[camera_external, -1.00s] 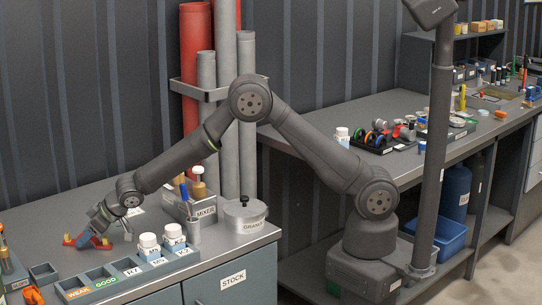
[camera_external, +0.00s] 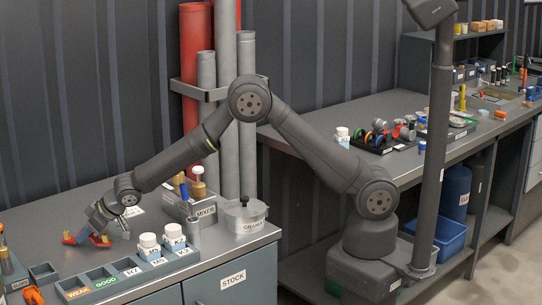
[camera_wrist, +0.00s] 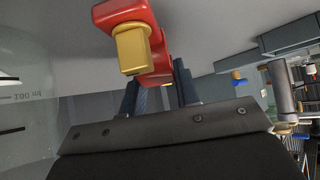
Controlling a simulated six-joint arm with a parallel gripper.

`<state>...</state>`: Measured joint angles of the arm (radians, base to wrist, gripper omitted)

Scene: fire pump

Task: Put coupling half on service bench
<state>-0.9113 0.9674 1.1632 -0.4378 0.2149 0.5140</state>
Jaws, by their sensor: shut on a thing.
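My gripper (camera_external: 90,236) is over the bench at left, its fingers pointing down. It is shut on a red part with a brass-coloured end (camera_wrist: 133,48), which shows between the fingers in the wrist view. In the external view the red part (camera_external: 68,239) sticks out on both sides of the fingers, very low over the bench top (camera_external: 135,222). I cannot tell whether it touches the surface, or whether it is the coupling half. Red and grey fittings (camera_external: 404,132) lie on the long bench (camera_external: 330,120) at right. No label marks the service bench.
Clear glass (camera_wrist: 30,90) is close at left in the wrist view.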

